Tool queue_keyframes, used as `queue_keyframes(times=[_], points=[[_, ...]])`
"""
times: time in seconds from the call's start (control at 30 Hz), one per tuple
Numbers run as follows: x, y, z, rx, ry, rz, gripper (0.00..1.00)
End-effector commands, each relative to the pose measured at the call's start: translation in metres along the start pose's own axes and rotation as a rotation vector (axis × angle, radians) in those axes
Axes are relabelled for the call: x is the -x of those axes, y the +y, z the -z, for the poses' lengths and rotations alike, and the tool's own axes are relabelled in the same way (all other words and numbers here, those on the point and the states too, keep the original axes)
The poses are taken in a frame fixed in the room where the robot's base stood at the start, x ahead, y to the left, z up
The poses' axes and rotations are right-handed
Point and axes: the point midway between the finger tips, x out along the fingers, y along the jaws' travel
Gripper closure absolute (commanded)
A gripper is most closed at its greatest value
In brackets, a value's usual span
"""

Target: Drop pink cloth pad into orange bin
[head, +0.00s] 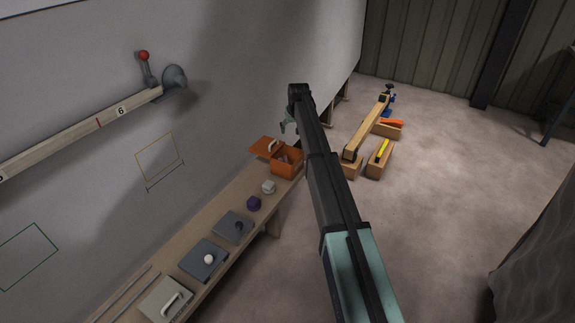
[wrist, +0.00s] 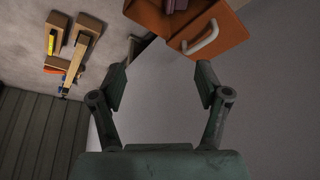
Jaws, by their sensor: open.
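The orange bin (head: 288,165) stands at the far end of the bench with its lid (head: 265,147) open toward the wall. In the wrist view the bin (wrist: 146,16) is cut by the top edge, and its orange lid (wrist: 222,28) carries a pale handle. A dull pinkish thing (wrist: 176,4) shows inside the bin; it may be the pink cloth pad, but too little shows to tell. My gripper (wrist: 161,82) is open with nothing between its fingers. In the head view my gripper (head: 288,126) is above the bin, near the wall.
A pale block (head: 268,187), a purple block (head: 253,203), grey plates (head: 232,227) and a handled plate (head: 165,299) line the bench. Wooden trays (head: 380,158) stand on the floor at right. A rail with a red-knobbed lever (head: 144,56) is on the wall.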

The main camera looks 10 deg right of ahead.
Motion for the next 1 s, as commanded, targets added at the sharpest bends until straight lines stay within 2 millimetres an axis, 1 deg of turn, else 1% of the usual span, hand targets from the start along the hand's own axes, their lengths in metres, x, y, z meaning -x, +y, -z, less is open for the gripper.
queue_keyframes(times=[0.03, 0.1, 0.2, 0.3, 0.43, 0.83, 0.87, 0.93, 0.97, 1.0], points=[[0.01, 0.0, -0.001, 0.0, 0.001, 0.0, 0.25], [0.02, 0.0, -0.001, 0.0, 0.0, 0.0, 0.25], [0.032, 0.0, -0.001, 0.0, 0.001, 0.0, 0.25], [0.038, 0.0, -0.001, 0.0, -0.001, 0.0, 0.25], [0.041, 0.0, -0.001, 0.0, -0.002, 0.0, 0.25], [0.041, 0.0, 0.0, -0.005, 0.0, 0.0, 0.25], [0.041, 0.0, -0.001, -0.009, 0.002, -0.001, 0.25], [0.044, 0.0, -0.009, -0.013, 0.004, -0.002, 0.25], [0.046, -0.001, -0.017, -0.016, 0.004, -0.002, 0.25], [0.043, -0.001, -0.032, -0.019, -0.001, -0.003, 0.25]])
